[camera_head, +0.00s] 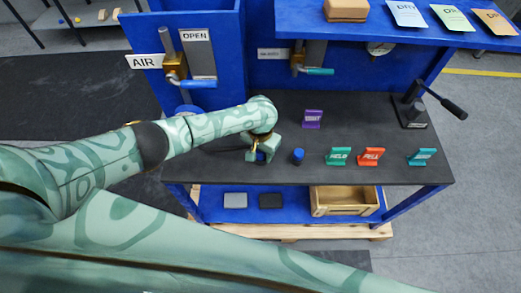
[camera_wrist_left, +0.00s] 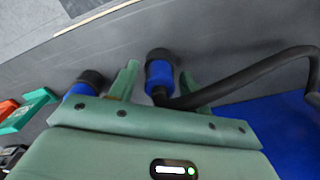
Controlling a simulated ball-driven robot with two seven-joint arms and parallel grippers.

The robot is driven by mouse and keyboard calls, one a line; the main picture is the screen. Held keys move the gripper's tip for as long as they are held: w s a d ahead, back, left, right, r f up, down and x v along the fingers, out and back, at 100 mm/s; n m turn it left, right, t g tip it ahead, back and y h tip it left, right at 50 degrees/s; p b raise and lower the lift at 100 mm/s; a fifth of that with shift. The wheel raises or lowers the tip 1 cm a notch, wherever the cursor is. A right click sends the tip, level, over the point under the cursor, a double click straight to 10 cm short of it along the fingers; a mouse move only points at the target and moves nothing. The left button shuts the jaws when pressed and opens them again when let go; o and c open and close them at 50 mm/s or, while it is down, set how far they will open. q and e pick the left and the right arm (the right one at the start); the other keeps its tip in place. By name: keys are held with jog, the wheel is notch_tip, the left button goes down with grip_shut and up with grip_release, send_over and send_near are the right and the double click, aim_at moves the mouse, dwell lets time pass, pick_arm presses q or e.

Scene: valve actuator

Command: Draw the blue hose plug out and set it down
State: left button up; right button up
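The blue hose plug (camera_wrist_left: 160,76) has a black top and shows between the two fingers of my left gripper (camera_wrist_left: 157,84) in the left wrist view. A gap shows on each side of it, so the gripper looks open around it. A black hose (camera_wrist_left: 255,74) runs to its lower end. In the head view, my left gripper (camera_head: 262,148) is low over the black bench top and mostly covers the plug (camera_head: 261,157). A second blue cylinder (camera_head: 298,157) stands just to the right; it also shows outside the fingers in the wrist view (camera_wrist_left: 85,86). My right gripper is out of view.
A lever (camera_head: 440,100) stands at the right. Valve handles (camera_head: 198,84) and a shelf (camera_head: 400,31) are behind. A wooden crate (camera_head: 344,208) sits below.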

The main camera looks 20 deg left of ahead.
pick_arm(q)
notch_tip(320, 180, up, 16)
jog(key=p, duration=0.7)
jog(key=shift+r, duration=0.2)
jog(key=shift+s, duration=0.1)
